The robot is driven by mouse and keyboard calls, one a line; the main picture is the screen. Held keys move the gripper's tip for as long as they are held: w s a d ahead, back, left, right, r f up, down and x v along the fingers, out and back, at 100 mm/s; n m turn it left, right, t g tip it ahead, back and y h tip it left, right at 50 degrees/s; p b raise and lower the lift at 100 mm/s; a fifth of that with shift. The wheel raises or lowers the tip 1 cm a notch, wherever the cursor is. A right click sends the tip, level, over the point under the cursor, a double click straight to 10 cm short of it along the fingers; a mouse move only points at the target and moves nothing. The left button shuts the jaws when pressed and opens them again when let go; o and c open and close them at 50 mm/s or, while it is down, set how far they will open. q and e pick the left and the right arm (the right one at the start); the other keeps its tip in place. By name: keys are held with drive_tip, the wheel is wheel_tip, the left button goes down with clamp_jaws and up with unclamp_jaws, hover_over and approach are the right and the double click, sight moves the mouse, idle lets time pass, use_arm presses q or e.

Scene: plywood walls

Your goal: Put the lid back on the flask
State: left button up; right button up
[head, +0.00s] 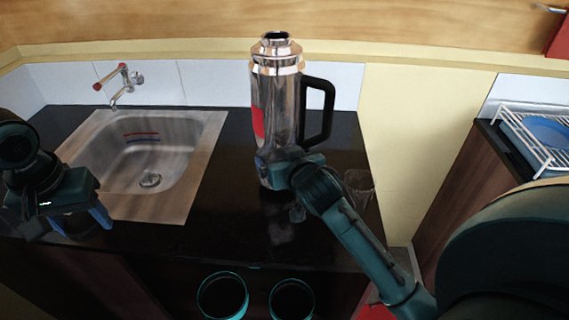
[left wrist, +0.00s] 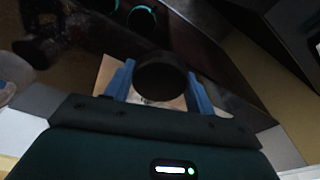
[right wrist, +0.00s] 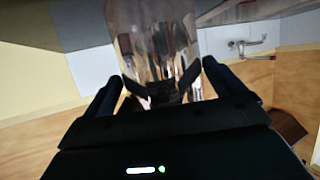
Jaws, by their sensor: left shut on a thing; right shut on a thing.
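The tall shiny metal flask (head: 282,98), with a black side handle, stands upright on the black counter. Its narrow neck shows at the top with no lid on it. My right gripper (head: 268,168) is shut on the lower part of the flask's body; the flask (right wrist: 158,45) fills the space between the fingers in the right wrist view. My left gripper (left wrist: 160,85) is shut on a dark round lid (left wrist: 161,80). In the head view my left gripper (head: 84,222) is at the counter's front left, well away from the flask; the lid is hard to make out there.
A steel sink (head: 200,140) lies in the counter left of the flask, with a red-handled tap (head: 122,83) behind it. A clear glass (head: 358,188) stands right of the flask, close to my right arm. A white dish rack (head: 535,140) is at the far right.

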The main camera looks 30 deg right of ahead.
sight(286, 131)
drive_tip(key=shift+r, duration=3.9)
drive_tip(key=shift+r, duration=0.15)
